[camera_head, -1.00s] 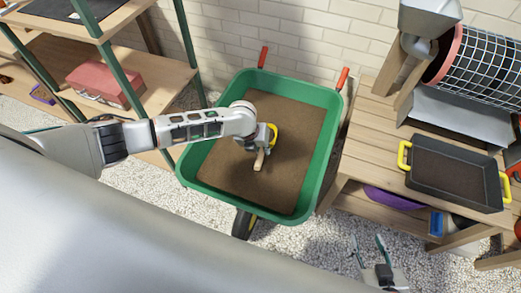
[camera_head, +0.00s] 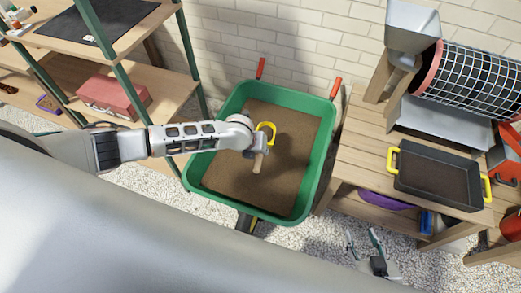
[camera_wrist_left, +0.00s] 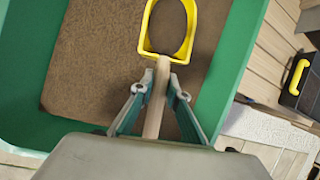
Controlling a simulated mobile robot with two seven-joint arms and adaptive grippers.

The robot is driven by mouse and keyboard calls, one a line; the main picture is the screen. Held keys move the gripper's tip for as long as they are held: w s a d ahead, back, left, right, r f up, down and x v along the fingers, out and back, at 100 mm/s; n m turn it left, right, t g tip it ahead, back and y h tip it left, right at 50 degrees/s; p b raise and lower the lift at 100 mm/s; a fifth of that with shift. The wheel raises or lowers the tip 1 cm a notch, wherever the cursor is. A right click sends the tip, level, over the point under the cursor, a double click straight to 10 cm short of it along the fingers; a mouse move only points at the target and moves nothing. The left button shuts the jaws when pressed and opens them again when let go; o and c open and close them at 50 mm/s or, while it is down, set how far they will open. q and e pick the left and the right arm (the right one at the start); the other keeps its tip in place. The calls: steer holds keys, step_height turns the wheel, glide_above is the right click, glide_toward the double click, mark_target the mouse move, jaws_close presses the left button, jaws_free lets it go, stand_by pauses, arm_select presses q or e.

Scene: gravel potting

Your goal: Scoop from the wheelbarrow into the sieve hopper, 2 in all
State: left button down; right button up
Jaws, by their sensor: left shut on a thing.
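The green wheelbarrow (camera_head: 328,150) is filled with brown material (camera_head: 290,150). My left gripper (camera_head: 260,146) is over the wheelbarrow, shut on the wooden handle of a scoop. The scoop's yellow rim (camera_head: 266,127) points toward the back; it also shows in the left wrist view (camera_wrist_left: 146,30), with the handle (camera_wrist_left: 156,98) between the fingers (camera_wrist_left: 155,92). Dark brown shows inside the rim; I cannot tell whether it is a load. The grey sieve hopper (camera_head: 412,27) stands at the upper right, above the mesh drum (camera_head: 470,80). My right gripper (camera_head: 363,242) is open and empty at the lower right.
A black tray (camera_head: 405,188) with yellow handles lies on the wooden bench (camera_head: 360,140) below the drum. A shelf with a red toolbox (camera_head: 115,97) stands at left. A brick wall is behind. Gravel floor is open in front of the wheelbarrow.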

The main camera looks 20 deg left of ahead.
arm_select(q)
steer(key=shift+s+r+p, duration=0.15)
steer(key=shift+r+p, duration=0.5)
steer(key=shift+r, duration=0.05)
steer(key=shift+s+r+p, duration=0.15)
steer(key=shift+r+p, duration=0.5)
steer(key=shift+s+r+p, duration=0.1)
steer(key=shift+r+p, duration=0.2)
steer(key=shift+p, duration=0.05)
steer(key=shift+d+r, duration=0.1)
